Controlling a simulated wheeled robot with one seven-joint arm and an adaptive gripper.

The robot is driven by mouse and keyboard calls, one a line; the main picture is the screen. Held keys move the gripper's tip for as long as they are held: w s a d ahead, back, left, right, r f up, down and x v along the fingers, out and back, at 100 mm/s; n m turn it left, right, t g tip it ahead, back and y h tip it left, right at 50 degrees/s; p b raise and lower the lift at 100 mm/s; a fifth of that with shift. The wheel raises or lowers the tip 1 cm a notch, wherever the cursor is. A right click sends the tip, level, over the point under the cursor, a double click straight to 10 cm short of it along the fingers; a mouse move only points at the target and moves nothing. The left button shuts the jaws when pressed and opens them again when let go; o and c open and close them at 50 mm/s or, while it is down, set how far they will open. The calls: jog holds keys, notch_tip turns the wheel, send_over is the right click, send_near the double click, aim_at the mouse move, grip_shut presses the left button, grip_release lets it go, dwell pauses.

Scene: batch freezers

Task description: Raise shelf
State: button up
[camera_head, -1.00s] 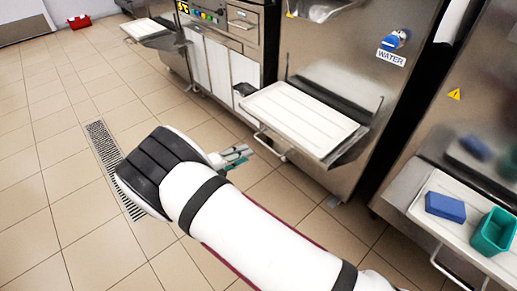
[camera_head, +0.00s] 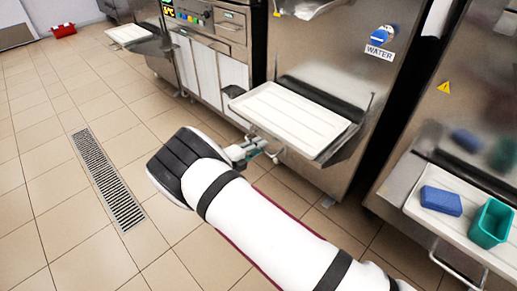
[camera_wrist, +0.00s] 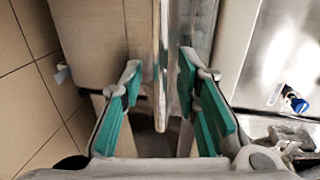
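The shelf is a white ribbed tray (camera_head: 290,117) on a metal frame, standing out level from the front of the middle freezer. A thin metal rail (camera_head: 240,122) runs along its front edge. My gripper (camera_head: 262,146) is at this front edge in the head view, partly hidden by my arm. In the wrist view, my gripper (camera_wrist: 160,68) has its two green-padded fingers apart. A narrow upright-looking metal edge or bar (camera_wrist: 161,55) of the shelf shows between them, with gaps visible at the sides. I cannot tell if either finger touches it.
Another shelf at the right holds a blue sponge (camera_head: 440,201) and a teal container (camera_head: 491,223). The freezer with a WATER label (camera_head: 380,52) stands behind the middle shelf. A floor drain (camera_head: 107,178) lies at left; the tiled floor there is clear.

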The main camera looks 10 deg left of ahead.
jog(key=shift+w+d, duration=0.25)
jog(key=shift+w, duration=0.05)
jog(key=shift+c, duration=0.3)
grip_shut()
notch_tip(320, 180, up, 12)
jog(key=p, duration=0.5)
jog(key=shift+r+p, duration=0.25)
jog(key=shift+p, duration=0.1)
jog(key=shift+w, duration=0.1)
jog(key=shift+o, duration=0.3)
grip_release()
jog(key=shift+r, duration=0.1)
